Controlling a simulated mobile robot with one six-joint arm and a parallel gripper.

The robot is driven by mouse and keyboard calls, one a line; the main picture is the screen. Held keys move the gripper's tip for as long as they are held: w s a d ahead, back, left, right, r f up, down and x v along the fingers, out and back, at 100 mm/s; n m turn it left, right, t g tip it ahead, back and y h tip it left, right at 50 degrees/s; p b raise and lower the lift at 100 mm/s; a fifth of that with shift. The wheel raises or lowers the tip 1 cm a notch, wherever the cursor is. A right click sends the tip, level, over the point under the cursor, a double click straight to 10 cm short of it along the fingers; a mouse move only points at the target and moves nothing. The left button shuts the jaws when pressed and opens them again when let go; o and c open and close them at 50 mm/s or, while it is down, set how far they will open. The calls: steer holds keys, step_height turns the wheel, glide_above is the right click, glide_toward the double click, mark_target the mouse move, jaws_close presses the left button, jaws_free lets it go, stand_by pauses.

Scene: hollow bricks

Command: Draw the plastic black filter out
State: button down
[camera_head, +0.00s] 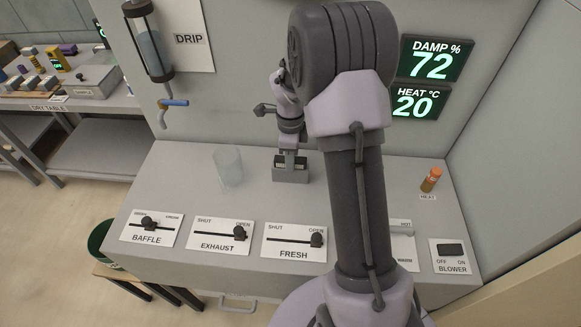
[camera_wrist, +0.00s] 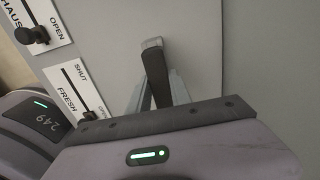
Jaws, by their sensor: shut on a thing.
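My gripper (camera_head: 290,157) points down over a small grey housing (camera_head: 290,176) on the grey counter. It is shut on the black filter (camera_wrist: 156,76), which shows as a dark bar between the two grey fingers in the wrist view. In the head view the filter's dark top (camera_head: 291,163) shows at the housing's mouth, right under the fingers. I cannot tell how deep it sits in the housing. My arm hides part of the counter to the right.
A clear glass (camera_head: 228,167) stands close left of the housing. Slider panels for baffle (camera_head: 150,229), exhaust (camera_head: 219,234) and fresh (camera_head: 293,241) line the front, with a blower switch (camera_head: 450,250) at right. The drip tank (camera_head: 149,42) hangs back left.

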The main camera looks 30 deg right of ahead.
steer(key=shift+r+p, duration=2.2)
steer(key=shift+r, duration=1.4)
step_height(320, 180, up, 5)
steer(key=p, duration=0.3)
steer(key=s+a+r+b, duration=0.1)
steer(key=s+r, duration=0.1)
steer(key=s, duration=0.3)
steer(key=shift+s+a, duration=0.35)
steer(key=shift+s, duration=0.05)
